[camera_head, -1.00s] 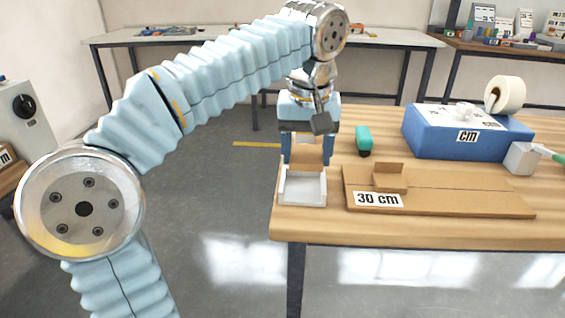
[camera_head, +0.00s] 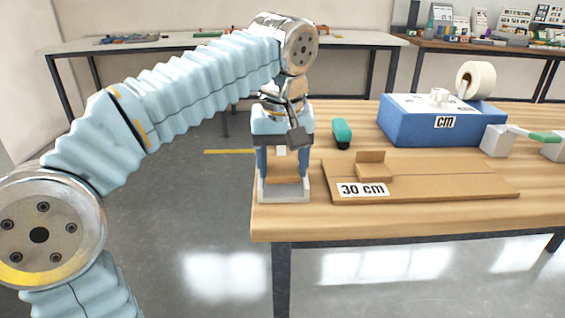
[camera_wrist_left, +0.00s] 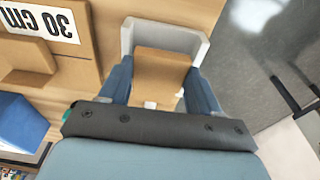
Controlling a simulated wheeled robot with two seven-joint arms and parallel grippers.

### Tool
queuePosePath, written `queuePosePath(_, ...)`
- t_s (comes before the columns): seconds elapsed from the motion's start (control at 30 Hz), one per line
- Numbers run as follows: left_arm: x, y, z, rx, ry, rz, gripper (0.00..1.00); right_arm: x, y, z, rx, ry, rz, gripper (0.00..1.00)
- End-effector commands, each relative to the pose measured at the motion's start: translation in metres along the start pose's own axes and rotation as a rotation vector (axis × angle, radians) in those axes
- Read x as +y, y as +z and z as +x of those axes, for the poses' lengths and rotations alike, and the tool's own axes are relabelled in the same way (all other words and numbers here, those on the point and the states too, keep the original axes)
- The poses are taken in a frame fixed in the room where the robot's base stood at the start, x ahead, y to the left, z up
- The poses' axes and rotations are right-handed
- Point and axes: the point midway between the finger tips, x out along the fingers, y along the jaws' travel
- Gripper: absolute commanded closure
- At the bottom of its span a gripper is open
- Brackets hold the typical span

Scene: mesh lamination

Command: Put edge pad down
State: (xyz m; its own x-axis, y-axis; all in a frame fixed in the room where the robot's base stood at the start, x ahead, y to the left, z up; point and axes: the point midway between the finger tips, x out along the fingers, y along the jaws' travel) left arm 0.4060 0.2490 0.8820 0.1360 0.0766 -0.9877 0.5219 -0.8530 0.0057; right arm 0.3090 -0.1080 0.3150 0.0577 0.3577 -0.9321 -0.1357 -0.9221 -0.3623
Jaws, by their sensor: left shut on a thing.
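The edge pad (camera_head: 283,171) is a small tan block between the fingers of my left gripper (camera_head: 284,184). My left gripper points down and is shut on the pad. A white shallow tray (camera_head: 284,197) with raised sides sits at the table's left front corner, and the fingertips are down at it. In the left wrist view the pad (camera_wrist_left: 160,72) lies between the two blue fingers, with the tray's white rim (camera_wrist_left: 165,34) around its far end. Whether the pad's underside touches the tray floor is hidden. My right gripper is out of view.
A flat cardboard sheet (camera_head: 440,180) with a "30 cm" label and a small cardboard upright lies just right of the tray. A teal tool (camera_head: 341,134) lies behind. The floor is left of the table.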

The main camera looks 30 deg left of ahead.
Motion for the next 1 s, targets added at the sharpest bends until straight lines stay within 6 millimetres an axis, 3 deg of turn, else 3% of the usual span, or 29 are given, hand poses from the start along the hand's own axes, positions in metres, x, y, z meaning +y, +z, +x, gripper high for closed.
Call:
queuePosePath(0.27,0.001,0.003,0.014,-0.02,-0.008,0.001,0.66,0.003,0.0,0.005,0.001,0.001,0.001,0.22)
queuePosePath(0.3,0.001,0.003,0.014,-0.022,-0.008,0.001,0.36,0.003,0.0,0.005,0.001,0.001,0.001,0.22)
queuePosePath(0.47,0.0,0.003,0.016,-0.025,-0.011,-0.001,0.12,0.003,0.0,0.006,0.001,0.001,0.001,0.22)
queuePosePath(0.83,-0.002,0.003,0.017,-0.028,-0.014,-0.007,0.12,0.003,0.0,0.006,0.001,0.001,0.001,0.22)
queuePosePath(1.0,-0.001,0.0,-0.004,-0.025,-0.012,-0.007,0.12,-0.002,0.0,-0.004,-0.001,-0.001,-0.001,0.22)
